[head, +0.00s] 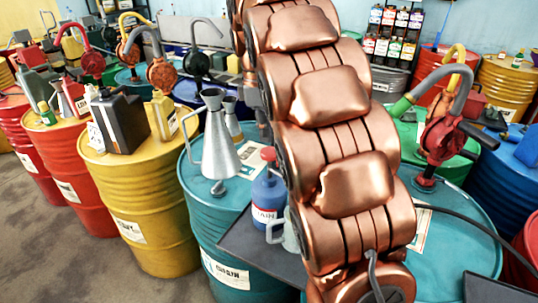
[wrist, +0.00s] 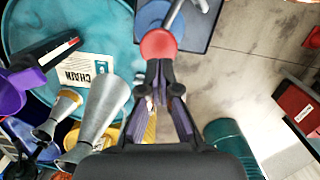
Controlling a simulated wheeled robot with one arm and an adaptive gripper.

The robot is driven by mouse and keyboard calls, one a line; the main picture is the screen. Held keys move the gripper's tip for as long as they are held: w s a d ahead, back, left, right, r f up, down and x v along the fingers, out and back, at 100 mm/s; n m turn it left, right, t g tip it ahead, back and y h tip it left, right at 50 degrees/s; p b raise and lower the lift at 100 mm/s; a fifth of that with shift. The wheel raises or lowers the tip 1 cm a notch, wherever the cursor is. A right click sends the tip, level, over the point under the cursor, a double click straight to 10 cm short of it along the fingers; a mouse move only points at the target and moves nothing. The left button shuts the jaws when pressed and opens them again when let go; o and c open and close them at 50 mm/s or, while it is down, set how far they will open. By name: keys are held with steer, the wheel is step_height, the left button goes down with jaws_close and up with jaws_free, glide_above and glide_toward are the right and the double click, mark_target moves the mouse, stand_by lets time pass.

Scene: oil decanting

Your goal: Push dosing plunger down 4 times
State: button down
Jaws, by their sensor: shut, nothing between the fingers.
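A blue bottle (head: 268,192) with a white label and a red round top (head: 268,154) stands in the head view, just left of my copper arm. In the wrist view, a red round top (wrist: 158,45) lies just beyond my fingertips, with a blue body (wrist: 153,13) behind it. This looks like the dosing plunger seen from above. My gripper (wrist: 160,68) is shut and empty, its tips at the near edge of the red top. I cannot tell whether they touch. The gripper is not visible in the head view.
A teal drum (head: 204,205) carries a grey metal funnel (head: 220,145). A dark tray (head: 250,245) lies under the blue bottle, with a pale jug (head: 290,235) beside it. A red hand pump (head: 440,137) stands on a teal drum at right. Yellow and red drums crowd the left.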

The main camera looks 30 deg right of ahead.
mark_target(265, 149)
steer(key=shift+d+f+b, duration=0.1)
steer(key=shift+f+b, duration=0.2)
steer(key=shift+f, duration=0.85)
steer(key=shift+s+f+b, duration=0.1)
steer(key=shift+f+b, duration=0.75)
steer(key=shift+f, duration=0.6)
steer(key=shift+r, duration=0.1)
steer(key=shift+w+a+r, duration=0.1)
steer(key=shift+w+a, duration=0.1)
steer(key=shift+w, duration=0.05)
steer(key=shift+w+a+r+p, duration=0.2)
steer(key=shift+w+a, duration=0.25)
steer(key=shift+w+a+r+p, duration=0.15)
steer(key=shift+w+a+p, duration=0.05)
steer(key=shift+w+a, duration=0.25)
